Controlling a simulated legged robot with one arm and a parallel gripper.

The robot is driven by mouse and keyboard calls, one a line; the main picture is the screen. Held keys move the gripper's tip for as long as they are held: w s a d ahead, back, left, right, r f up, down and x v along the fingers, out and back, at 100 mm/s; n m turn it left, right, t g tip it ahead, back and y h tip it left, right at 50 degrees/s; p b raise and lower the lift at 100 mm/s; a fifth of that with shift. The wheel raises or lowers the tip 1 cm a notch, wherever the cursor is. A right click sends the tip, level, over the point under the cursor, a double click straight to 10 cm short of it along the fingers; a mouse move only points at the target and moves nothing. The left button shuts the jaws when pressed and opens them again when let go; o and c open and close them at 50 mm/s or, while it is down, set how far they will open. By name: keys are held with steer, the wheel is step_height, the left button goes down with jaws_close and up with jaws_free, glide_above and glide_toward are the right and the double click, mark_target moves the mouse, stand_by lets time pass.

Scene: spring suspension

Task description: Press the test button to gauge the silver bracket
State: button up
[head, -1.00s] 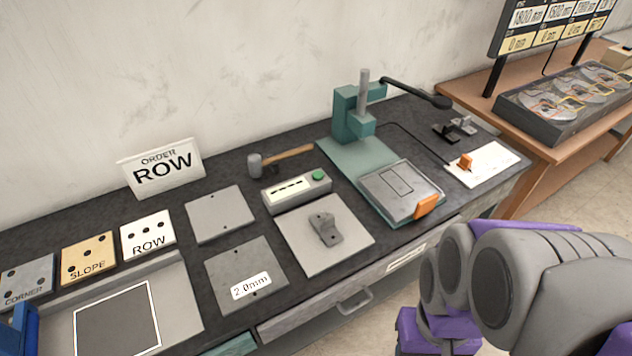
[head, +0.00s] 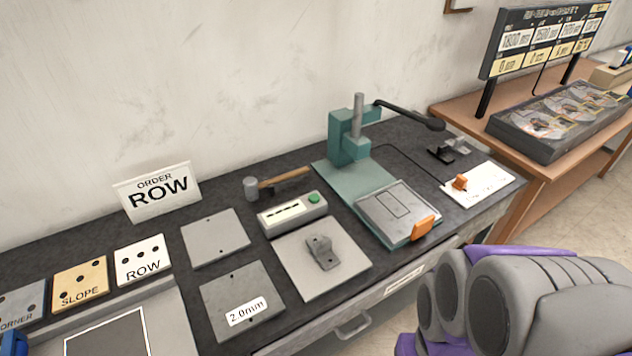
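The silver bracket (head: 322,252) stands on a light grey square plate (head: 296,272) near the middle of the bench. Right behind that plate is a grey box with a pale display strip (head: 288,213) and a round green button (head: 314,198) at its right end. The marks on the display are too small to read. My arm's grey and purple links fill the lower right of the head view. My gripper is not seen in the frame.
A green press (head: 350,138) with an orange-tabbed plate (head: 422,228) stands right of the box. A hammer (head: 275,184) lies behind the box. Plates, one marked 2.0mm (head: 243,300), lie to the left. An ORDER ROW sign (head: 158,191) stands at the back.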

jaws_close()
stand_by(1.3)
